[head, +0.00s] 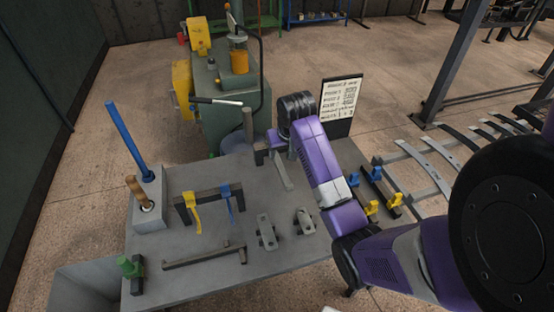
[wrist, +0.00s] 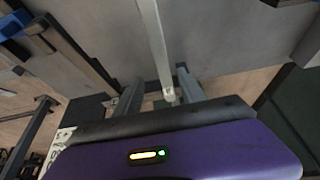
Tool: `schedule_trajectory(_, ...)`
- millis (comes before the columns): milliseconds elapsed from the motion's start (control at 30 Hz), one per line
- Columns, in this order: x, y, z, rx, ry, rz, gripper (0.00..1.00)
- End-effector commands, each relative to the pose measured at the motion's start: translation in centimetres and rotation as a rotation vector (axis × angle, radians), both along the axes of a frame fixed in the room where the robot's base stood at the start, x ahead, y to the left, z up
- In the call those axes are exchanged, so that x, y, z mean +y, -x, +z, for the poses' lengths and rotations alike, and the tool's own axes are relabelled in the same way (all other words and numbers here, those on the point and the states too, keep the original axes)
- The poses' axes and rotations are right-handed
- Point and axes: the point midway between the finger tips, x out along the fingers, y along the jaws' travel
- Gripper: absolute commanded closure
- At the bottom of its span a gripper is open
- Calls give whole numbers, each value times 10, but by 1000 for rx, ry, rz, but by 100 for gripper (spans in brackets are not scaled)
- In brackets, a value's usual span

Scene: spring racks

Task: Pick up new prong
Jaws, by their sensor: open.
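My gripper (head: 272,146) is low over the far right part of the grey table. In the wrist view its two fingers (wrist: 160,78) are apart, with a long pale metal bar (wrist: 154,38) running between them. The bar's near end has a small light tip between the fingers; I cannot tell if they touch it. In the head view this pale bar (head: 284,174) lies just below the gripper, partly hidden by it. It may be the new prong, but no label shows. A dark bar with a bent end (head: 205,255) lies at the table's front.
A dark rack (head: 206,192) with yellow and blue clips stands at left centre on the table (head: 240,180). Two small metal brackets (head: 266,232) lie in front. A block (head: 150,205) holds a blue rod and a wooden handle. A sign (head: 341,102) stands behind.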

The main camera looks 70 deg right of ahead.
Motion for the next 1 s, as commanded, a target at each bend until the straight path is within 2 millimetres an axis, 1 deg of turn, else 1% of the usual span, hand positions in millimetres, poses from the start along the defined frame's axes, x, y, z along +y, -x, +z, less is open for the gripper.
schedule_trajectory(133,-3,-1,-10,12,-9,-2,53)
schedule_trajectory(367,-9,-9,-29,10,-8,-2,53)
schedule_trajectory(533,-14,-19,-48,11,-7,-2,53)
schedule_trajectory(600,-17,-22,-57,10,-7,-2,53)
schedule_trajectory(700,-19,-24,-66,9,-5,-2,53)
schedule_trajectory(833,-20,-25,-70,8,-5,-2,53)
schedule_trajectory(1000,-20,-25,-70,8,-5,-2,53)
